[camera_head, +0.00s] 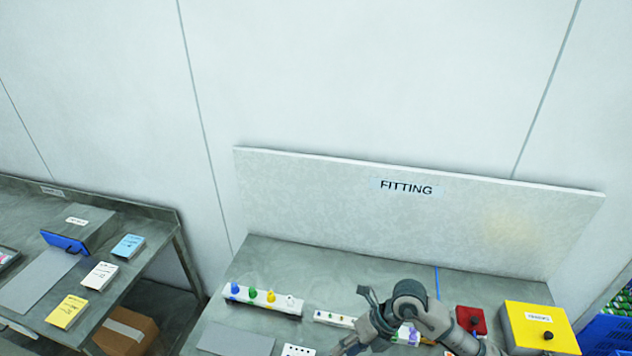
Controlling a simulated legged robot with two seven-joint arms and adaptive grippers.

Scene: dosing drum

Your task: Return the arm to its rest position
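My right arm comes in from the bottom right, over the grey fitting table (262,256). My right gripper (353,320) is above the middle of this table, with its fingers spread apart and nothing seen between them. It hides part of a white rack (330,317) with small pegs. My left gripper is not in view.
A white rack with coloured knobs (262,299) stands left of the gripper. A red box (471,320) and a yellow box (541,329) stand at the right. A panel marked FITTING (330,195) rises behind. Another table (150,222) is at the left.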

